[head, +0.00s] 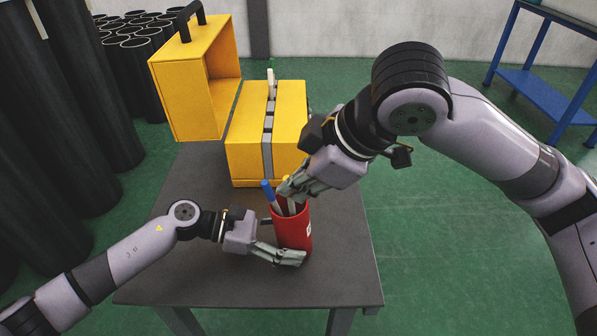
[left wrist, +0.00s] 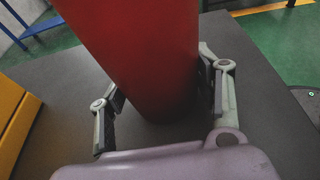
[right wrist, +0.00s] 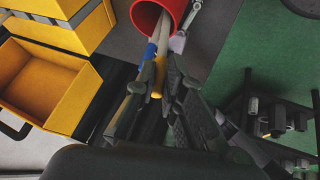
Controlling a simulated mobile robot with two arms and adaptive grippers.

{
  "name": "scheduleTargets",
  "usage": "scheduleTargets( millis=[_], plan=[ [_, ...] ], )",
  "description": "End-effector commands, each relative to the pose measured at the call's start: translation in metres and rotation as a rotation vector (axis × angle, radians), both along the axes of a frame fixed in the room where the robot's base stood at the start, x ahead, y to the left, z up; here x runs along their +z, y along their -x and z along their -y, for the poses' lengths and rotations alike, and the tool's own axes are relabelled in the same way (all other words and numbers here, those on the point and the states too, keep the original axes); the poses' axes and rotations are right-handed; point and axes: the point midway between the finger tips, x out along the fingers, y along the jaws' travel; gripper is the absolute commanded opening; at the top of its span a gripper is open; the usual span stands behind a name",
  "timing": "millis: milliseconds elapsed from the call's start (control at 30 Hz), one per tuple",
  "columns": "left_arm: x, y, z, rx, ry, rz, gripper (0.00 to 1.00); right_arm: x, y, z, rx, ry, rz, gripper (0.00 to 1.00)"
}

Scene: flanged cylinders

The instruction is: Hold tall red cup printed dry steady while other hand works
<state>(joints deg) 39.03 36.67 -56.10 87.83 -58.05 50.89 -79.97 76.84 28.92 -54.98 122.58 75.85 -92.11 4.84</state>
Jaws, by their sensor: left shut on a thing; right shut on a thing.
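The tall red cup (head: 293,232) stands upright on the dark table, with a small pale label on its right side whose print is too small to read. My left gripper (head: 283,245) is shut around its lower body; the left wrist view shows the red wall (left wrist: 135,45) between the two fingers. My right gripper (head: 290,190) is above the cup mouth, shut on a yellow marker (right wrist: 158,80). The marker's lower part is still inside the cup. A blue marker (head: 267,188) leans in the cup beside it, left of the right fingers.
A yellow case (head: 245,150) with a grey strap stands behind the cup on the table (head: 180,275). An open yellow box part (head: 182,95) with a black handle is at back left. Black cylinders (head: 65,95) stand left. A blue stand (head: 525,80) is far right. The table's front right is clear.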

Motion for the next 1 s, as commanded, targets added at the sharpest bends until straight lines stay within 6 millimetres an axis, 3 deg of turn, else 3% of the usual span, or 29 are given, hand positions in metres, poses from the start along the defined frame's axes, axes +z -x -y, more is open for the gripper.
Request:
scheduleTargets(
  millis=[567,600,1000],
  plan=[
    [0.000,-0.001,0.000,0.003,0.001,-0.001,0.44,-0.031,0.001,0.000,0.002,0.002,-0.005,0.00],
    [0.000,-0.001,0.000,0.003,0.001,-0.001,0.44,-0.032,0.001,0.000,0.001,0.002,-0.004,0.11],
    [0.001,0.000,0.000,0.001,0.001,0.000,0.44,-0.030,0.000,0.000,0.001,-0.001,-0.001,0.33]
  ],
)
